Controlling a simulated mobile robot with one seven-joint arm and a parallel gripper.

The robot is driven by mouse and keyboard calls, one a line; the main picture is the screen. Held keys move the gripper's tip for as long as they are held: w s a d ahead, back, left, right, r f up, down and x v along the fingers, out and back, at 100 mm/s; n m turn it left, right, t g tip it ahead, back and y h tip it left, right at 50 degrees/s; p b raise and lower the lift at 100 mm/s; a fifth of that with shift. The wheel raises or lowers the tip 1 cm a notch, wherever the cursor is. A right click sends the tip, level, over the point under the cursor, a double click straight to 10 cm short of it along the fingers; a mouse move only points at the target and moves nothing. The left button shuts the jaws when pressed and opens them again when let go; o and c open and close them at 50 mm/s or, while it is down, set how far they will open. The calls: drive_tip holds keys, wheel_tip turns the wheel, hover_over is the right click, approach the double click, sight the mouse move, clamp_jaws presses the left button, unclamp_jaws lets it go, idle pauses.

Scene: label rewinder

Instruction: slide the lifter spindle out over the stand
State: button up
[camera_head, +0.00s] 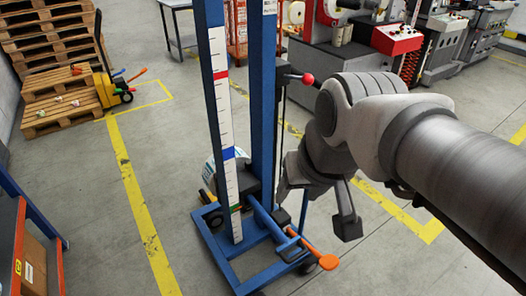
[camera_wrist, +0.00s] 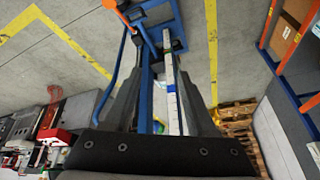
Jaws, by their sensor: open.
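The lifter (camera_head: 262,90) is a blue upright frame with a white scale strip (camera_head: 219,110) marked red, blue and green. Its dark carriage (camera_head: 246,187) sits low between the masts. A pale round thing (camera_head: 208,172) shows partly behind the left mast. I cannot clearly pick out the spindle; the masts and my arm may hide it. I cannot tell which thing is the stand. My gripper (camera_head: 325,222) points down just right of the lifter, with no object seen held. In the wrist view my gripper (camera_wrist: 152,42) has its fingers apart, with the blue lifter frame (camera_wrist: 146,75) seen between and beyond them.
A lever with a red knob (camera_head: 307,78) and an orange pedal (camera_head: 325,261) stick out from the lifter. Pallets (camera_head: 60,105) and a yellow pallet truck (camera_head: 104,88) stand at left. A rack (camera_head: 15,235) is at lower left. Machines (camera_head: 350,75) line the back. Open floor lies left.

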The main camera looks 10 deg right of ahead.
drive_tip(key=w+d+f+m+g+y+b, duration=0.1)
drive_tip(key=w+d+f+m+y+b, duration=0.25)
drive_tip(key=f+m, duration=0.55)
drive_tip(key=w+d+f+m+g+y+b, duration=0.15)
drive_tip(key=w+f+m+y+b, duration=0.3)
drive_tip(key=f, duration=0.85)
drive_tip(key=w+d+f+m+y+b, duration=0.1)
drive_tip(key=w+d+f+m+b, duration=0.25)
drive_tip(key=f+m, duration=0.65)
drive_tip(key=d+f+m+t+y+b, duration=0.1)
drive_tip(key=d+f+m+t+b, duration=0.2)
drive_tip(key=f+m, duration=0.45)
drive_tip(key=d+f+m+t+y+b, duration=0.1)
drive_tip(key=d+f+m+t, duration=0.35)
drive_tip(key=f, duration=0.65)
drive_tip(key=m+t+h+b, duration=0.3)
drive_tip(key=m+t+h, duration=0.25)
drive_tip(key=m, duration=0.75)
approach(299, 257)
drive_tip(key=shift+g, duration=0.35)
drive_tip(key=shift+b+x, duration=2.3)
drive_tip(key=shift+x, duration=3.2)
drive_tip(key=shift+d+r, duration=0.1)
drive_tip(key=shift+r, duration=0.05)
drive_tip(key=shift+c, duration=0.2)
